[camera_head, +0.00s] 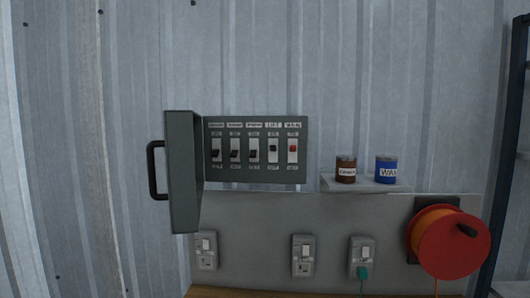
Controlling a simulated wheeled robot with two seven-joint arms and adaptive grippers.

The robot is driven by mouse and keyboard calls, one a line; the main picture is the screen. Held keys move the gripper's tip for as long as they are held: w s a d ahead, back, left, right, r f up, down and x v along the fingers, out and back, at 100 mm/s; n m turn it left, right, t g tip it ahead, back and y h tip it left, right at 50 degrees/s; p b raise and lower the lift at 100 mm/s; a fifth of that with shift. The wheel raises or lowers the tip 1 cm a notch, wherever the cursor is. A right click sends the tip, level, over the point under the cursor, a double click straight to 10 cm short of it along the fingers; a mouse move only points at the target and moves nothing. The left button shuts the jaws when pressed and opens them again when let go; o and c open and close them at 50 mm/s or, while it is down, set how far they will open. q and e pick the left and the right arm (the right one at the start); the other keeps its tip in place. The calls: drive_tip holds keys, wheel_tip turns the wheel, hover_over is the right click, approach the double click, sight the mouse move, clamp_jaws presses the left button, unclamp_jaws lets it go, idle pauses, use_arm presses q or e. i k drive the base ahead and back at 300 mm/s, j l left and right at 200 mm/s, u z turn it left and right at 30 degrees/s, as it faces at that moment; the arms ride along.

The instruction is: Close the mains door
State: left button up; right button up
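The mains box (275,174) is a dark grey panel on the corrugated metal wall, with a row of several labelled switches. Most switches have black toggles; the rightmost one is red. Its door (183,180) is hinged at the left side of the panel and stands open, swung out toward me, so I see it nearly edge-on. A black D-shaped handle (153,170) sticks out from the door's left face. Neither of my grippers shows in the head view.
A small shelf (334,184) right of the box holds a brown can (346,170) and a blue can (386,170). Below are several wall sockets, one with a green plug (362,273). A red cable reel (455,243) hangs at the right. The wall left of the door is clear.

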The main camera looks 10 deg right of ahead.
sight(182, 144)
drive_tip(key=i+j+z, duration=0.2)
drive_tip(key=j, duration=0.3)
drive_tip(key=j+z, duration=0.2)
drive_tip(key=j, duration=0.25)
drive_tip(key=i+j+z, duration=0.2)
drive_tip(key=j, duration=0.35)
drive_tip(key=k, duration=0.1)
